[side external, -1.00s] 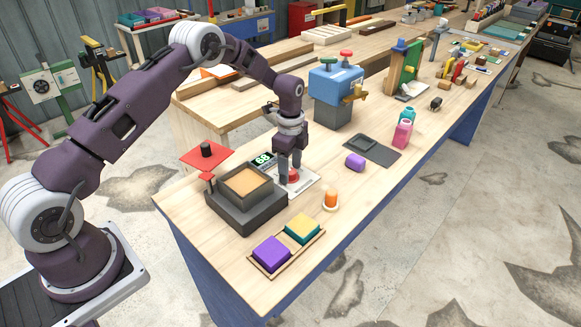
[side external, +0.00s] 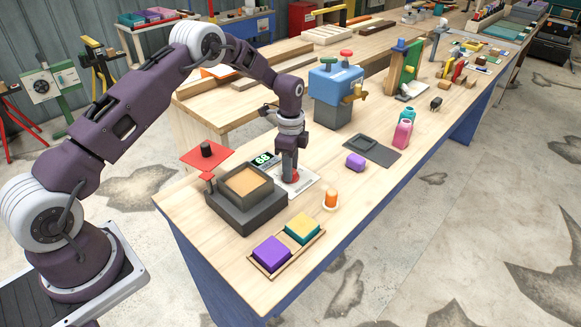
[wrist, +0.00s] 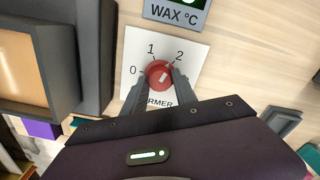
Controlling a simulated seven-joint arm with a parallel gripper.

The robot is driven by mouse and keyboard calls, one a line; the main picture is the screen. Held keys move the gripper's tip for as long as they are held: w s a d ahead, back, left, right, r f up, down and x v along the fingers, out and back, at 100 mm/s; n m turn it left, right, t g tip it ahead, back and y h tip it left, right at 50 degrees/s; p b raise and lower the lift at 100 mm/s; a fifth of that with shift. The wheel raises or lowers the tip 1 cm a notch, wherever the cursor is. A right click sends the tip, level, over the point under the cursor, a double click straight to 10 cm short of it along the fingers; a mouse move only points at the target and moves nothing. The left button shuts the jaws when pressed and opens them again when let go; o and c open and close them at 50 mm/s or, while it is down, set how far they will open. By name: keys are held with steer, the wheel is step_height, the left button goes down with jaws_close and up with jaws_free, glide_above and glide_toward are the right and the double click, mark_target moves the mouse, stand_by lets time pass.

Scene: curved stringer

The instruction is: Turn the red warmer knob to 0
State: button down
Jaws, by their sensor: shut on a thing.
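The red warmer knob (wrist: 158,73) sits on a white plate (wrist: 195,55) marked 0, 1 and 2, with lettering partly hidden by my fingers. A pale mark on the knob appears to point up and right, toward the 2 side. My gripper (wrist: 159,79) is shut on the knob, one finger on each side. In the side view my gripper (side external: 289,180) points straight down at the knob, whose red edge (side external: 295,177) shows beside the fingers.
A dark wax warmer box (side external: 243,203) with a tan filling stands beside the plate, with a red lid piece (side external: 207,157) behind. A WAX °C display (side external: 263,159) adjoins the plate. An orange-topped piece (side external: 330,197) and a two-block tray (side external: 270,270) lie in front.

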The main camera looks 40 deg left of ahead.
steer(key=n, duration=2.1)
steer(key=shift+n, duration=0.3)
stand_by(0.4)
steer(key=c, duration=1)
jaws_free()
steer(key=shift+o, duration=0.2)
